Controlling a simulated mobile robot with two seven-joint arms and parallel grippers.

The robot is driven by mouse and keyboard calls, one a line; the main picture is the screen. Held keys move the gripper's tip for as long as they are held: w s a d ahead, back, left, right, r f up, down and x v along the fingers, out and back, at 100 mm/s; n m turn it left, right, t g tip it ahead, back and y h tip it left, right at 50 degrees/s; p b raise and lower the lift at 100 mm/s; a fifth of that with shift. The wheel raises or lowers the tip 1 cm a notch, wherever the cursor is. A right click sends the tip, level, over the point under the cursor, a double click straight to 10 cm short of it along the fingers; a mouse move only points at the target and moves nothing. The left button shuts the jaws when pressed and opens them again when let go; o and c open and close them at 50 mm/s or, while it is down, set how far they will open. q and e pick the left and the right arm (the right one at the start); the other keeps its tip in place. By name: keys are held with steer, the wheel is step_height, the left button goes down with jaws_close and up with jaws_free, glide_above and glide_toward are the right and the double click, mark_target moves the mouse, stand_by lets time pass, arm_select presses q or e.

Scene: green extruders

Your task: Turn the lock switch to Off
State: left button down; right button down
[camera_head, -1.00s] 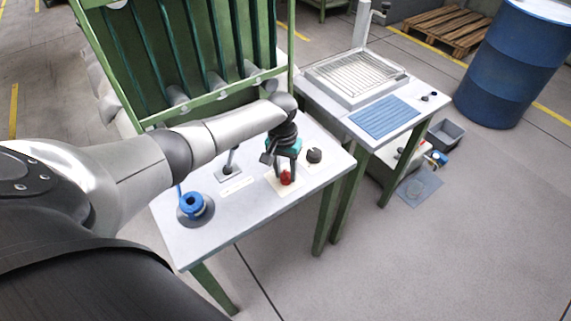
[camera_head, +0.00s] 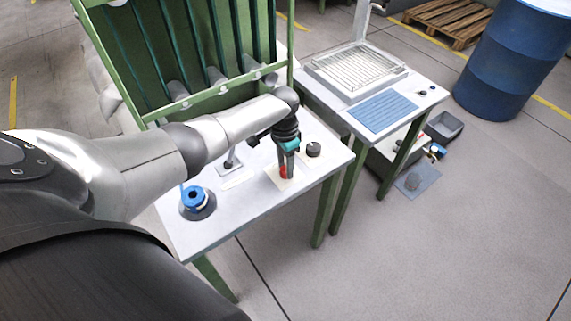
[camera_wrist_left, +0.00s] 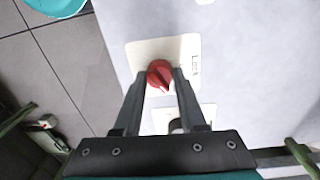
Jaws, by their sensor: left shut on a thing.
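The lock switch is a red rotary knob (camera_head: 284,172) on a pale plate (camera_wrist_left: 188,48) marked "Lock", set in the light grey table top. In the left wrist view the red knob (camera_wrist_left: 160,75) shows between my fingertips, its pointed end toward the gripper. My left gripper (camera_head: 286,168) reaches down from above and is shut on the knob; it also shows in the left wrist view (camera_wrist_left: 161,80). The finger hides part of the knob in the head view. My right gripper is not in view.
A black knob (camera_head: 313,149) sits right of the switch, and a lever (camera_head: 232,160) stands left of it. A blue round control (camera_head: 196,201) is at the table's left. A second table holds a wire-topped tray (camera_head: 355,70) and blue mat (camera_head: 383,112).

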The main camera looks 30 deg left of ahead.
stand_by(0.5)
arm_select(q)
steer(key=shift+c, duration=2.3)
jaws_free()
steer(key=shift+r, duration=0.6)
step_height(320, 180, up, 14)
steer(key=p, duration=0.4)
steer(key=shift+w+a, duration=0.2)
steer(key=shift+a, duration=0.1)
